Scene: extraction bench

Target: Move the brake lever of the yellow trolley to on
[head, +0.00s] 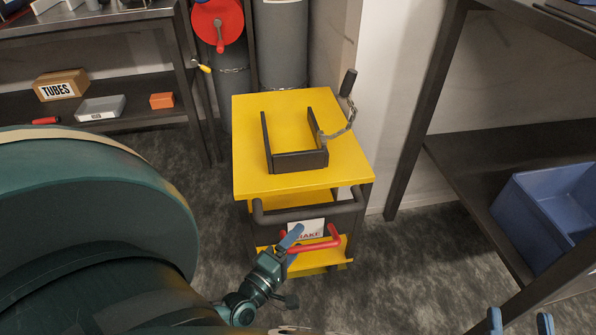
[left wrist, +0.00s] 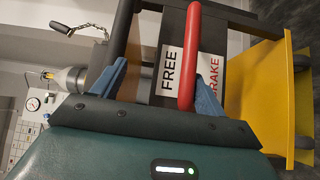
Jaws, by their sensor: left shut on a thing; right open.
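The yellow trolley (head: 250,165) stands in the middle of the head view. Its red brake lever (head: 318,244) lies on the front below the dark handle bar (head: 305,213), beside a white label partly hidden by my gripper. In the left wrist view the red lever (left wrist: 190,50) crosses the label (left wrist: 172,72), which reads FREE on the left and BRAKE on the right. My left gripper (head: 289,248) is shut on the lever, with its blue fingers on either side of it. My right gripper (head: 520,322) is open and empty at the bottom right edge.
Gas cylinders (head: 280,45) stand behind. A shelf with a TUBES box (head: 61,85) is at left. A blue crate (head: 545,210) sits on the right shelf.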

